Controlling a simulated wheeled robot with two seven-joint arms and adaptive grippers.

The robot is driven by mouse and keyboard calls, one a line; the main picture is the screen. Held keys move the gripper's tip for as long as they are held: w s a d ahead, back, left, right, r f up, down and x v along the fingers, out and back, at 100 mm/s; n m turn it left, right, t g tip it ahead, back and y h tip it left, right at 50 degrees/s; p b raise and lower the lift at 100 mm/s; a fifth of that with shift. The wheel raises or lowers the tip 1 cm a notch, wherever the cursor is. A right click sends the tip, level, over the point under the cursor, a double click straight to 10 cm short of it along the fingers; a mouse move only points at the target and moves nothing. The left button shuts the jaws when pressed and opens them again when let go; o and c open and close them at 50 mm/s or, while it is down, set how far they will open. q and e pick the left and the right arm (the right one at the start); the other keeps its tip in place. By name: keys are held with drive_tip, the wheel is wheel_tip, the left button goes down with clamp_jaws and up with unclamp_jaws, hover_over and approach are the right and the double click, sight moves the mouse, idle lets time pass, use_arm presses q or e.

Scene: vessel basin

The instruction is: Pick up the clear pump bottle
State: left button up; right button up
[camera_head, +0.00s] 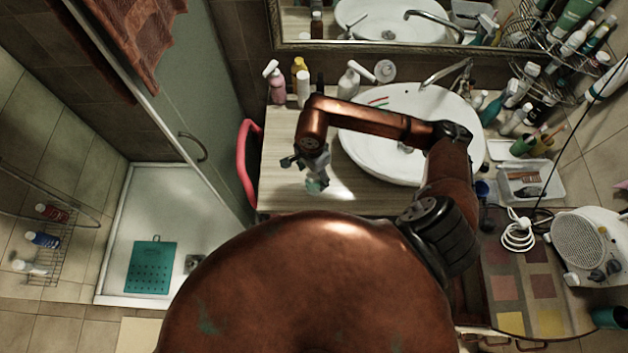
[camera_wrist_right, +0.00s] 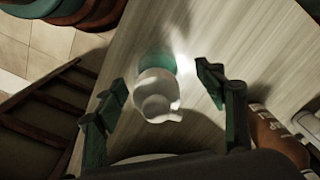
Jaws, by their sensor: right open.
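A pump bottle stands on the wooden counter, seen from above in the right wrist view, with a pale pump head (camera_wrist_right: 157,98) and a teal part at its far side. I take it for the clear pump bottle; how clear its body is cannot be told. My right gripper (camera_wrist_right: 165,100) is open, with one dark green finger on each side of the bottle and gaps between. In the head view my right gripper (camera_head: 312,164) hangs over the counter left of the basin, hiding most of the bottle; a teal bit shows below it. My left gripper is out of view.
A white basin (camera_head: 350,148) with a tap stands right of the gripper. Several bottles, including a pink one (camera_head: 277,84) and a white pump bottle (camera_head: 348,82), stand at the back. A red rail (camera_head: 243,160) edges the counter's left. Bare counter (camera_head: 280,185) lies left of the gripper.

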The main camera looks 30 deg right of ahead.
drive_tip(key=shift+s+d+f+p, duration=0.15)
drive_tip(key=shift+f+p, duration=0.15)
drive_tip(key=shift+f, duration=0.9)
drive_tip(key=shift+d+f+p, duration=0.1)
drive_tip(key=shift+f+p, duration=0.15)
drive_tip(key=shift+f, duration=0.9)
drive_tip(key=shift+c, duration=0.5)
drive_tip(key=c, duration=1.2)
drive_tip(key=shift+r, duration=0.1)
